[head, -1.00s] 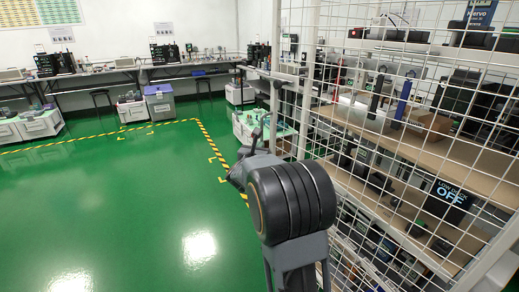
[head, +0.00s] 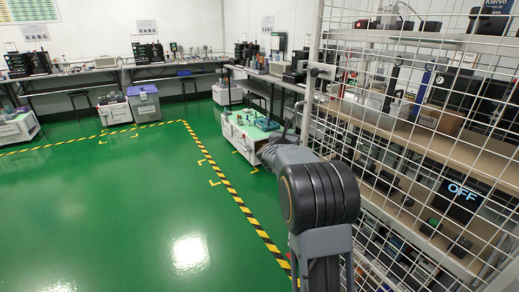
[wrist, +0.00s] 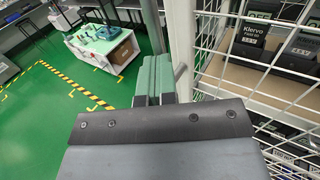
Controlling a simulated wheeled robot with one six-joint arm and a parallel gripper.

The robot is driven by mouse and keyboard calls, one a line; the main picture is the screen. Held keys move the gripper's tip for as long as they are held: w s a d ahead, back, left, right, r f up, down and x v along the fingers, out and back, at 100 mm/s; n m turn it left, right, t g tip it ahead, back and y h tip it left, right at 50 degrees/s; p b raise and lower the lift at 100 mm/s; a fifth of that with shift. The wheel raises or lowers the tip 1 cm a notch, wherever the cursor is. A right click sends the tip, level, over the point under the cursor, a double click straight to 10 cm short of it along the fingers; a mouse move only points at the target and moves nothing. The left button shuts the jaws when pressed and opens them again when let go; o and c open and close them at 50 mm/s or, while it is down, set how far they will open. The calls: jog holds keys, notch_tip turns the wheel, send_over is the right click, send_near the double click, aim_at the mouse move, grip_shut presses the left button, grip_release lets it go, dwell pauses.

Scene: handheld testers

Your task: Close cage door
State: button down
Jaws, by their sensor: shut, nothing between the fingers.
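A white wire-mesh cage panel (head: 385,150) with a pale upright post (head: 312,75) fills the right side of the head view. I cannot tell surely how far the door stands open. In the wrist view the mesh (wrist: 245,60) is on the right and an upright (wrist: 182,40) is just beyond my gripper. My gripper (wrist: 154,62) has its green fingers together, with nothing between them. A short grey rod (wrist: 180,78), perhaps a handle, stands close to the right of the fingers; contact is unclear. In the head view my arm partly hides the gripper (head: 288,125) near the post.
Shelves with boxes and testers (head: 440,120) stand behind the mesh. A low white cabinet with a green top (head: 250,130) stands beyond my gripper. Benches (head: 170,68) line the far wall. The green floor (head: 110,200) at left is clear, with yellow-black tape (head: 225,180).

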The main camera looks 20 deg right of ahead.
jog(key=shift+s+d+r+h, duration=0.1)
jog(key=shift+d+r+h, duration=0.25)
jog(key=shift+r, duration=0.2)
jog(key=f+b+v, duration=0.1)
jog(key=b+v, duration=0.1)
jog(key=v, duration=1.2)
jog(key=s+a+r+n+t+y+p, duration=0.1)
jog(key=s+a+r+n+y+p, duration=0.1)
jog(key=a+r+n+y+p, duration=0.85)
jog(key=s+a+r+n+t+y+p, duration=0.1)
jog(key=s+a+r+n+y+p, duration=0.2)
jog(key=n+p, duration=0.85)
jog(key=s+a+r+n+g+y+p, duration=0.1)
jog(key=s+n+g+p, duration=0.6)
jog(key=s+n, duration=1.1)
jog(key=r+n+g, duration=0.1)
jog(key=n+g, duration=0.1)
jog(key=n, duration=0.4)
jog(key=shift+a+g+p, duration=0.25)
jog(key=shift+g+p, duration=0.05)
